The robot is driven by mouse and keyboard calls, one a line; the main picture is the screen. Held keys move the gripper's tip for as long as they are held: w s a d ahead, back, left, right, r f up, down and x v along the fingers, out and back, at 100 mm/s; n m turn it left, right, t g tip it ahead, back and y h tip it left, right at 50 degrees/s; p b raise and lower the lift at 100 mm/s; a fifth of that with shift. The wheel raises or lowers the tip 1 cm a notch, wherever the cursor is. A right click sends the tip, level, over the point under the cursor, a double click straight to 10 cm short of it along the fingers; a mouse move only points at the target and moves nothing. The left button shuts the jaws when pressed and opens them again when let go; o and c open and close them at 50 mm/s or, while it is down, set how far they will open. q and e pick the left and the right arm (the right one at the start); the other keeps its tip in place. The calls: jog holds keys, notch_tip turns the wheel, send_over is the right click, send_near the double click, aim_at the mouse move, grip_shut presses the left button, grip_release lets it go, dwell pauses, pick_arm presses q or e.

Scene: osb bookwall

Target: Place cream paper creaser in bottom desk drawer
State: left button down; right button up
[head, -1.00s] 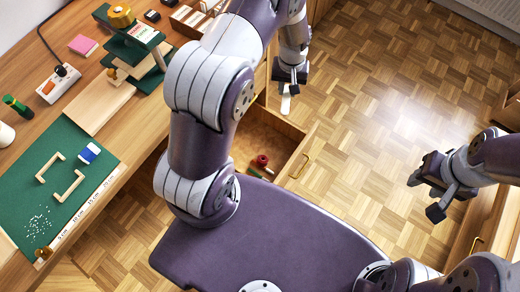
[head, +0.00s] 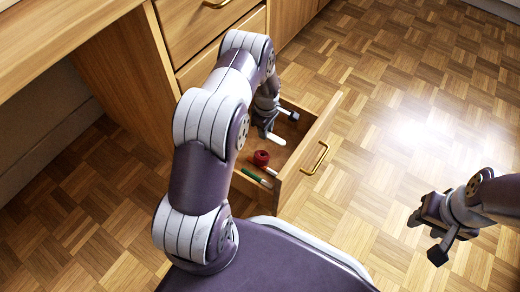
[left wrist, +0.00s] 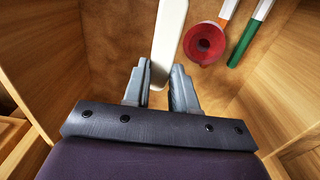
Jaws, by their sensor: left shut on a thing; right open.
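The cream paper creaser (head: 276,139) is a flat pale strip with a rounded end. My left gripper (head: 268,126) is shut on one end of it, inside the open bottom desk drawer (head: 290,185). In the left wrist view the creaser (left wrist: 168,40) extends forward from between the fingers of my left gripper (left wrist: 160,92), over the drawer floor. I cannot tell whether it touches the floor. My right gripper (head: 430,232) is open and empty over the parquet at the right.
The drawer has a brass handle (head: 317,158). Closed drawers (head: 190,25) stand above it. The parquet at right is clear.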

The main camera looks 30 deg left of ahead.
aim_at(265, 146)
pick_arm(q)
notch_tip(265, 146, down, 7)
jog(key=b, duration=0.4)
jog(key=shift+f, duration=0.15)
jog(key=shift+r, duration=0.25)
jog(key=shift+f, duration=0.2)
jog(key=c, duration=1.2)
grip_release()
pick_arm(e)
notch_tip(265, 146, down, 5)
jog(key=shift+f, duration=0.1)
